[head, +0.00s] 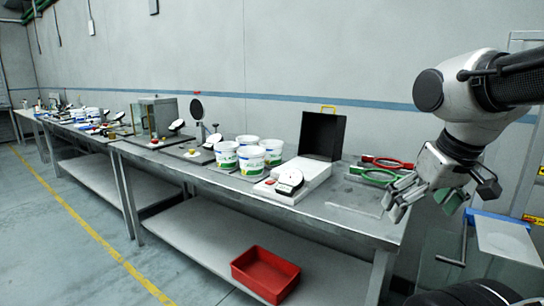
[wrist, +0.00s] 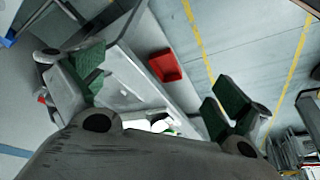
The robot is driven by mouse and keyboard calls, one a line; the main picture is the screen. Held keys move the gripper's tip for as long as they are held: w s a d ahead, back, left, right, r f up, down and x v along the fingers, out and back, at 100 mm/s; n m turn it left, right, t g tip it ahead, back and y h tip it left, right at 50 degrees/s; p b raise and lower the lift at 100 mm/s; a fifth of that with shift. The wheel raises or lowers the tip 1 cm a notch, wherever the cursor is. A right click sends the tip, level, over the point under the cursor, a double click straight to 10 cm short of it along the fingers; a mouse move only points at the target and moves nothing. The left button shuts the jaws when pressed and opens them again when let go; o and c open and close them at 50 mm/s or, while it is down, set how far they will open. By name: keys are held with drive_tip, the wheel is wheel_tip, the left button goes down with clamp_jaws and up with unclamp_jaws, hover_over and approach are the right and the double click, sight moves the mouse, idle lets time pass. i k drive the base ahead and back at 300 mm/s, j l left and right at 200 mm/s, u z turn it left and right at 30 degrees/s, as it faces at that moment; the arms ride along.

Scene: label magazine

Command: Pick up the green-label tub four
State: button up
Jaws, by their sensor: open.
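A cluster of several white tubs with green and blue label bands stands upright on the grey bench in the head view. The front tub (head: 252,162), left tub (head: 226,155), right tub (head: 271,153) and back tub (head: 247,140) stand close together. I cannot read which is tub four. My gripper (head: 418,197) is open and empty, high at the right end of the bench, well apart from the tubs. Its green-padded fingers are spread in the wrist view (wrist: 155,95). No tub can be made out clearly there.
A white case with an open black lid (head: 321,136) and a dial scale (head: 289,182) stand right of the tubs. Red-handled (head: 388,163) and green-handled (head: 376,175) tools lie near the bench's right end. A red bin (head: 265,273) sits on the lower shelf.

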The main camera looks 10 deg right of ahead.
sight(273, 155)
drive_tip(key=i+j+z, duration=0.1)
drive_tip(key=z, duration=0.3)
drive_tip(key=i+j+z, duration=0.1)
drive_tip(key=z, duration=0.3)
drive_tip(key=i+j+z, duration=0.15)
drive_tip(key=j, duration=0.2)
drive_tip(key=i+j+z, duration=0.15)
drive_tip(key=j, duration=0.2)
drive_tip(key=j+z, duration=0.15)
drive_tip(key=j, duration=0.25)
drive_tip(key=i+j+z, duration=0.15)
drive_tip(key=j, duration=0.25)
drive_tip(key=i+j, duration=0.1)
drive_tip(key=j, duration=0.55)
drive_tip(key=i+j, duration=0.1)
drive_tip(key=j, duration=0.5)
drive_tip(key=i+j, duration=0.1)
drive_tip(key=j, duration=0.55)
drive_tip(key=i+j+z, duration=0.1)
drive_tip(key=j, duration=0.5)
